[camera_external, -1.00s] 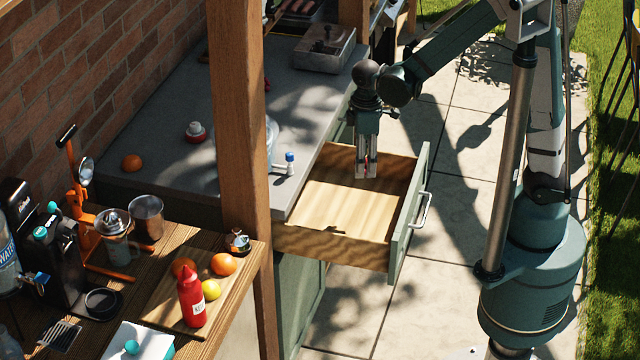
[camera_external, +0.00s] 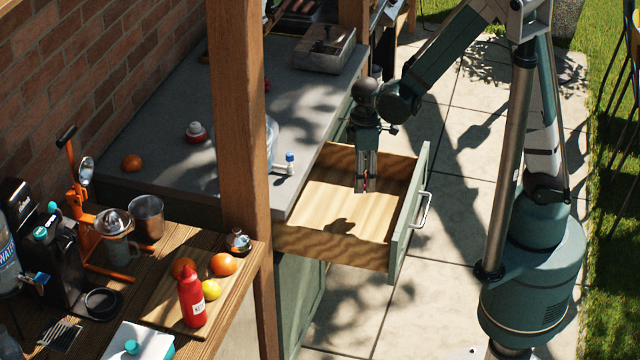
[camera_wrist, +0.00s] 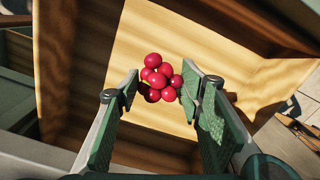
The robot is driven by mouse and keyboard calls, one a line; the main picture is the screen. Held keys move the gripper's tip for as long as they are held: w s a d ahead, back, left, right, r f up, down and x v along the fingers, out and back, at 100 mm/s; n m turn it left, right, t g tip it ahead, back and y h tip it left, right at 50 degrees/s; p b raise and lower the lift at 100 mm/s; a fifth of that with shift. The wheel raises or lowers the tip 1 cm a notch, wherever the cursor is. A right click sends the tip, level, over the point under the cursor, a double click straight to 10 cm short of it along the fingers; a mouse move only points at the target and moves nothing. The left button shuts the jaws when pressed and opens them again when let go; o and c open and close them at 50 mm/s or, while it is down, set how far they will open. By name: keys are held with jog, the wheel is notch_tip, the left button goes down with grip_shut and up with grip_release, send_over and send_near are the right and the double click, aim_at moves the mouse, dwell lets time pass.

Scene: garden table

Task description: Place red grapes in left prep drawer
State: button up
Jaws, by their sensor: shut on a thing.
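The red grapes (camera_wrist: 158,80) are a small bunch of round red berries between my fingertips in the wrist view. My gripper (camera_wrist: 160,90) is shut on them. In the external view my gripper (camera_external: 362,186) points down inside the open left prep drawer (camera_external: 335,243), and only a bit of red shows at its tips. The drawer has light wooden walls and floor and a green front with a metal handle. The drawer floor appears empty below the grapes. I cannot tell whether the grapes touch the floor.
A grey counter (camera_external: 160,130) lies left of the drawer, with a wooden post (camera_external: 240,120) in front of it. The drawer front (camera_external: 410,215) and its side walls stand close around my gripper. A wooden table (camera_external: 215,330) holds a red bottle (camera_external: 191,297) and fruit.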

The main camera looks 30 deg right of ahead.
jog(key=b, duration=0.1)
send_over(362, 211)
jog(key=shift+a+f, duration=0.1)
jog(key=shift+f, duration=2.65)
jog(key=shift+s+f+b, duration=0.1)
jog(key=shift+f+b, duration=0.7)
jog(key=shift+f, duration=1.3)
jog(key=shift+f, duration=0.15)
jog(key=o, duration=0.5)
jog(key=shift+c, duration=0.2)
jog(key=o, duration=0.5)
jog(key=shift+c, duration=0.2)
jog(key=shift+r+p, duration=1.5)
jog(key=shift+r, duration=4.65)
